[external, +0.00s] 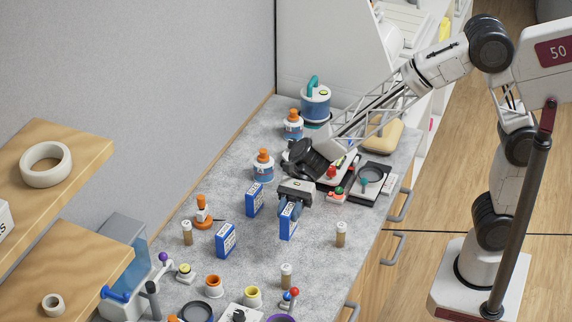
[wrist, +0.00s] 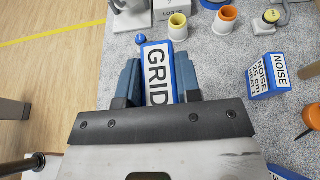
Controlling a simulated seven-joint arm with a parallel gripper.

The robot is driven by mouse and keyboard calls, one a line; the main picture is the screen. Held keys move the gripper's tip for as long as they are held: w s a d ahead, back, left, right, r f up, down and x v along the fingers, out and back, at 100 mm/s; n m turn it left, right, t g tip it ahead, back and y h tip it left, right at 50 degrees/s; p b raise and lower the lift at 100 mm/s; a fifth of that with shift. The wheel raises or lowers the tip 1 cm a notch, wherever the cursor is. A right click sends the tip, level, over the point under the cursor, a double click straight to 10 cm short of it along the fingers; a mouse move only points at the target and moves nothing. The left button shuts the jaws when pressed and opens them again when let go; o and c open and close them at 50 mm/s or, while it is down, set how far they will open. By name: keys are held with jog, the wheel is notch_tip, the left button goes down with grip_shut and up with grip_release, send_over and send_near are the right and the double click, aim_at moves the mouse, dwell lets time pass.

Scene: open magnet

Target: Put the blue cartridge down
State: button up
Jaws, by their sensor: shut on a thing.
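My gripper (external: 293,204) points down over the grey counter, its fingers shut on a blue cartridge (external: 287,225) with a white label. In the wrist view, the fingers (wrist: 159,80) press on both sides of this cartridge (wrist: 155,60), whose white face reads "GRID". The cartridge is roughly upright. I cannot tell whether its bottom touches the counter. A second blue cartridge (external: 255,199) stands to its left, and a third (external: 226,240) stands further left and nearer. In the wrist view, one marked "NOISE" (wrist: 266,80) stands at the right.
The grey counter (external: 262,258) is bare just in front of the held cartridge. Orange-capped bottles (external: 263,165) and a black tray with a magnifier (external: 370,181) are behind.

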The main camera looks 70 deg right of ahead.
jog(key=w+d, duration=1.1)
jog(key=w, duration=0.5)
jog(key=w+d+f, duration=0.1)
jog(key=w+d, duration=1)
jog(key=w, duration=0.5)
jog(key=shift+w+f, duration=0.15)
jog(key=shift+w, duration=0.05)
jog(key=shift+d, duration=0.1)
notch_tip(320, 180, down, 6)
jog(key=shift+f, duration=0.15)
jog(key=shift+f, duration=1.8)
jog(key=shift+f, duration=0.1)
jog(key=o, duration=1)
jog(key=shift+f, duration=0.1)
jog(key=shift+c, duration=0.2)
